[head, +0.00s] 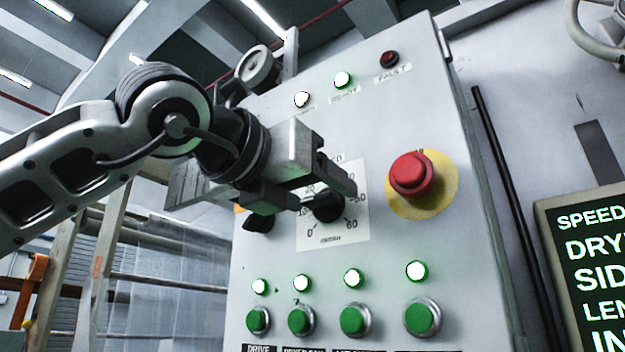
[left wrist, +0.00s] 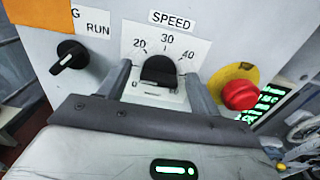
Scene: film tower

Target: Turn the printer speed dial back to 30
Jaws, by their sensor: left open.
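The speed dial is a black knob (head: 328,209) on a white scale plate (head: 358,230) marked from 0 to 60. In the left wrist view the knob (left wrist: 160,69) sits below the 30 mark, with 20 to its left and 40 to its right. I cannot make out a pointer line on it. My left gripper (head: 331,194) is open at the dial, and in the left wrist view its fingers stand on either side of the knob. Whether they touch it I cannot tell. The gripper hides part of the scale in the head view. My right gripper is not in view.
A red emergency button (head: 411,175) on a yellow disc is right of the dial. A black selector switch (left wrist: 69,56) marked RUN is left of it. Green buttons (head: 353,321) and lit lamps run below. A green-text screen (head: 590,260) stands at right.

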